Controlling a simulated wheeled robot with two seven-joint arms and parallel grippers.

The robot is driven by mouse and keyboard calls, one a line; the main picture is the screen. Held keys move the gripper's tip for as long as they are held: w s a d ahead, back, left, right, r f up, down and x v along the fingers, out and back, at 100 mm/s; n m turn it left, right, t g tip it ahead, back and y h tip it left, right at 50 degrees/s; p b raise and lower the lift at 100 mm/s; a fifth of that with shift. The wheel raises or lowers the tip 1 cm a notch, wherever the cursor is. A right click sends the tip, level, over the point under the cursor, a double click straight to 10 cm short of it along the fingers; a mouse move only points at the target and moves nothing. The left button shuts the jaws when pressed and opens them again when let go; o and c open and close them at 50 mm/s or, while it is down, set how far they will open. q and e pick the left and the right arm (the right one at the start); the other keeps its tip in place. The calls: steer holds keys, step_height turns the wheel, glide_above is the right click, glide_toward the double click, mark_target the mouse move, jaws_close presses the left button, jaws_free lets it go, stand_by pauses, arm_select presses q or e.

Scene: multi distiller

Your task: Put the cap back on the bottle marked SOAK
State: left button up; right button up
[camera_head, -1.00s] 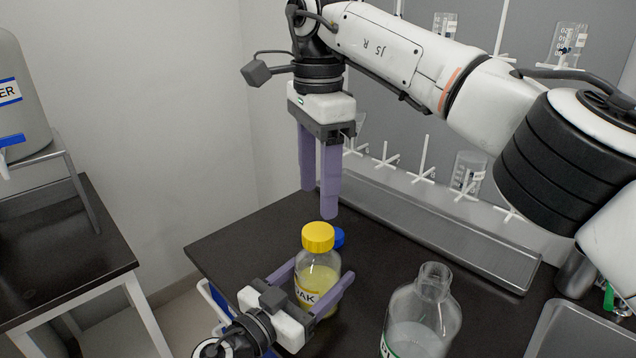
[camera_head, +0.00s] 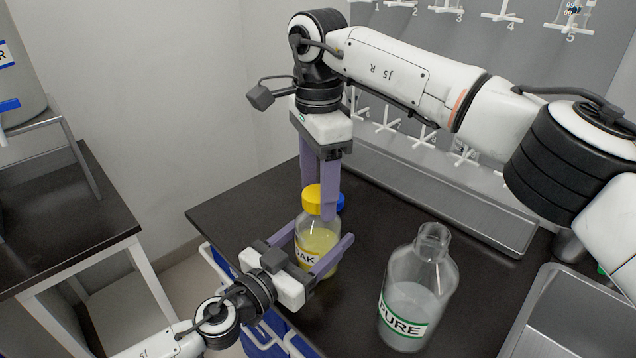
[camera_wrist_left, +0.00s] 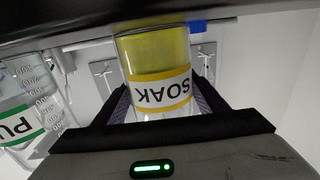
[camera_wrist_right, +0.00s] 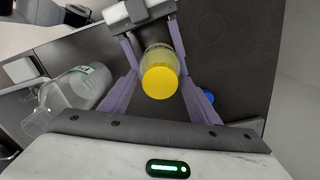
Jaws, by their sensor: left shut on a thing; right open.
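The SOAK bottle (camera_head: 318,238), clear with yellow liquid, stands upright on the dark bench. Its label shows upside down in the left wrist view (camera_wrist_left: 160,92). The yellow cap (camera_head: 318,195) sits on top of its neck; whether it is screwed tight cannot be told. My left gripper (camera_head: 320,246) is shut on the bottle's body from the side. My right gripper (camera_head: 319,207) points down, open, its fingers on either side of the cap. The right wrist view shows the cap (camera_wrist_right: 160,83) between these fingers, with gaps to both.
An uncapped clear bottle marked PURE (camera_head: 410,300) stands to the right. A blue cap (camera_head: 341,201) lies on the bench just behind the SOAK bottle. A metal tray (camera_head: 450,205) runs along the back, below a white peg rack. Another metal tray (camera_head: 560,315) is at the right.

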steer(key=c, duration=1.1)
steer(key=m, duration=0.4)
steer(key=shift+m, duration=0.3)
steer(key=m, duration=0.6)
steer(key=shift+m, duration=0.3)
steer(key=m, duration=1)
steer(key=o, duration=1.2)
